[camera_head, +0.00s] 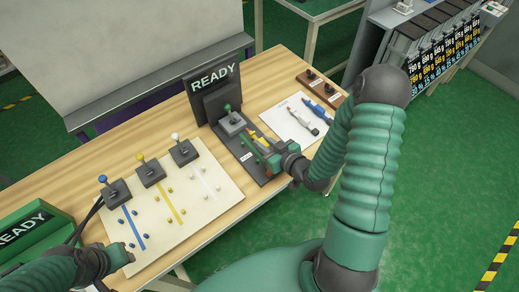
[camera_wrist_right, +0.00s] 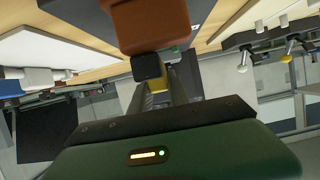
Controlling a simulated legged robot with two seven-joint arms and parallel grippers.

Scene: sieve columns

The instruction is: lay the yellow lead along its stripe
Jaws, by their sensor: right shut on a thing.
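The yellow stripe (camera_head: 168,201) runs down a pale board from a dark block with a yellow-topped post (camera_head: 141,157). No lead is seen lying clearly along it. My right gripper (camera_head: 268,153) is well to the right of the board, over a dark panel (camera_head: 246,152). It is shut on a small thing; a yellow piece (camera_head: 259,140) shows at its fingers. Yellow also shows beyond a brown block in the right wrist view (camera_wrist_right: 187,75); the exact grip is hidden. My left gripper (camera_head: 122,256) is at the board's lower left corner; its jaws are not clear.
Blue (camera_head: 133,225) and white (camera_head: 206,182) stripes flank the yellow one, with several small pegs around. A READY sign (camera_head: 214,80) stands behind the dark panel. A white sheet (camera_head: 296,120) with tools and a brown rack (camera_head: 322,87) lie to the right.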

